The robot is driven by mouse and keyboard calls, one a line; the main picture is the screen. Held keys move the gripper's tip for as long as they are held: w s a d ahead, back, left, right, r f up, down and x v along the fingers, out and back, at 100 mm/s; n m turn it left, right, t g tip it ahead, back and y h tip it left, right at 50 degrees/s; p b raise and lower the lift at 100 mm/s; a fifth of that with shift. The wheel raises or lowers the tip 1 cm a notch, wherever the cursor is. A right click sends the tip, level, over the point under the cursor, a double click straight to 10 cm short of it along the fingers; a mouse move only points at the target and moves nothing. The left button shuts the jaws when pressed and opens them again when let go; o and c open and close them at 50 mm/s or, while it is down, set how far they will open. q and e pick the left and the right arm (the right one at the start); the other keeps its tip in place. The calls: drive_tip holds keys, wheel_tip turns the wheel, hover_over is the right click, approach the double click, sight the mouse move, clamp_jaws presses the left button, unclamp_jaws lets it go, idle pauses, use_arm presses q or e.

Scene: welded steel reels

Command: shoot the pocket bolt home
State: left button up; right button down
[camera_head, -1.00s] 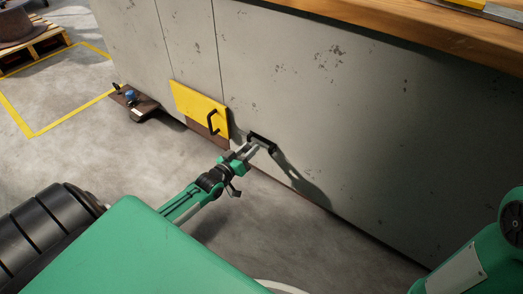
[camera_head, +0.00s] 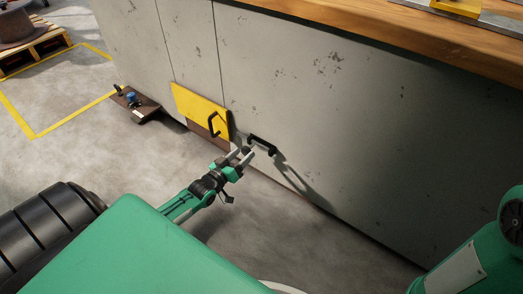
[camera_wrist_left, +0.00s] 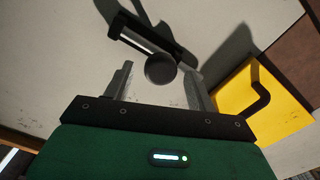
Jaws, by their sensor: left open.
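A black bracket-shaped fitting (camera_head: 262,145) sits on the grey cabinet front. In the left wrist view it is a dark bar (camera_wrist_left: 150,38) with a pale strip, and a round dark knob (camera_wrist_left: 160,69) shows at its near side. I cannot tell how far the bolt is shot. My left gripper (camera_head: 242,156) is open just in front of the fitting. In the left wrist view its two grey fingers (camera_wrist_left: 160,88) stand apart on either side of the knob's lower part, with no clear contact visible. My right gripper is out of view.
A yellow panel (camera_head: 190,104) with a black handle (camera_head: 213,125) is left of the fitting. The grey cabinet front (camera_head: 320,115) lies under a wooden top (camera_head: 420,40). A low brown board (camera_head: 145,108) with small items lies on the floor at left. Floor below the gripper is clear.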

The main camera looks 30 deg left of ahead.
use_arm(q)
drive_tip(key=shift+s+a+r+p, duration=0.1)
drive_tip(key=shift+s+p, duration=0.75)
drive_tip(key=shift+s, duration=1.25)
